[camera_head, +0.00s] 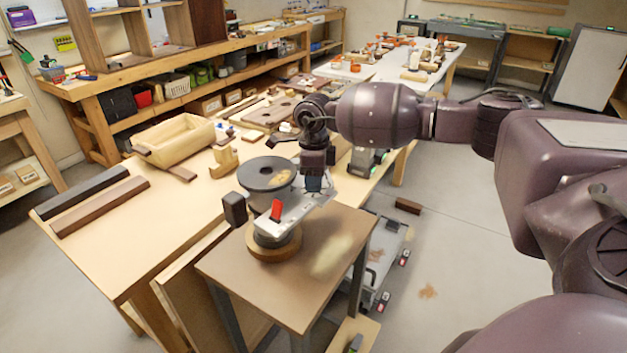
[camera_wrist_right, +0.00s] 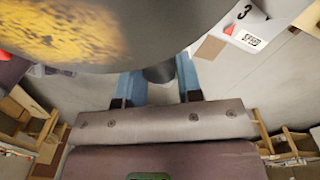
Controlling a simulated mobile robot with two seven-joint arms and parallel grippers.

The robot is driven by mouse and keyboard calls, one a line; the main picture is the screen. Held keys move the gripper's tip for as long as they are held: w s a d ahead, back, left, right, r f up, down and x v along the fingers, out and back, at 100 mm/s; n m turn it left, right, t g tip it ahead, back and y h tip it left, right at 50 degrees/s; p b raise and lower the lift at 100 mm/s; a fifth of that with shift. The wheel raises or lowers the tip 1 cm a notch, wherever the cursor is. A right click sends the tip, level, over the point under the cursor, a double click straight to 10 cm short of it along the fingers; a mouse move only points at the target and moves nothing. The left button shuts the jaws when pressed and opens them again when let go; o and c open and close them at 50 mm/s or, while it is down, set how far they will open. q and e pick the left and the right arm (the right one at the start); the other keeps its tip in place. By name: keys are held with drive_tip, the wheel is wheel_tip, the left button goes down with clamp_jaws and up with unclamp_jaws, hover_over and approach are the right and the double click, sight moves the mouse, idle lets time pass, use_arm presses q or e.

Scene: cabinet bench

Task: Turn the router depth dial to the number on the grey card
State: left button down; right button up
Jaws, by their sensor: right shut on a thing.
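The router (camera_head: 285,222), with a grey body and a red lever (camera_head: 276,210), stands on a round wooden base on a small brown-topped table. A wide dark grey disc (camera_head: 258,180) with a yellow-brown patch sits behind it; a similar disc fills the top of the right wrist view (camera_wrist_right: 125,45). My right gripper (camera_head: 314,184) is at the disc's right side. In the wrist view its blue fingers are on either side of a dark round knob (camera_wrist_right: 159,73), partly hidden under the disc's edge. A pale grey card (camera_wrist_right: 262,22) bears a "3". My left gripper is out of view.
A wooden box (camera_head: 174,140) and two dark strips (camera_head: 100,203) lie on the large bench. A grey cart (camera_head: 378,258) is beside the small table. The small table's front is clear.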

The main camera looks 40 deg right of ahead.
drive_tip(key=shift+n, duration=0.6)
drive_tip(key=o, duration=0.6)
drive_tip(key=shift+o, duration=0.2)
drive_tip(key=shift+r, duration=0.1)
wheel_tip(320, 180, up, 11)
drive_tip(key=shift+w+f, duration=0.2)
drive_tip(key=shift+d, duration=0.1)
idle(0.4)
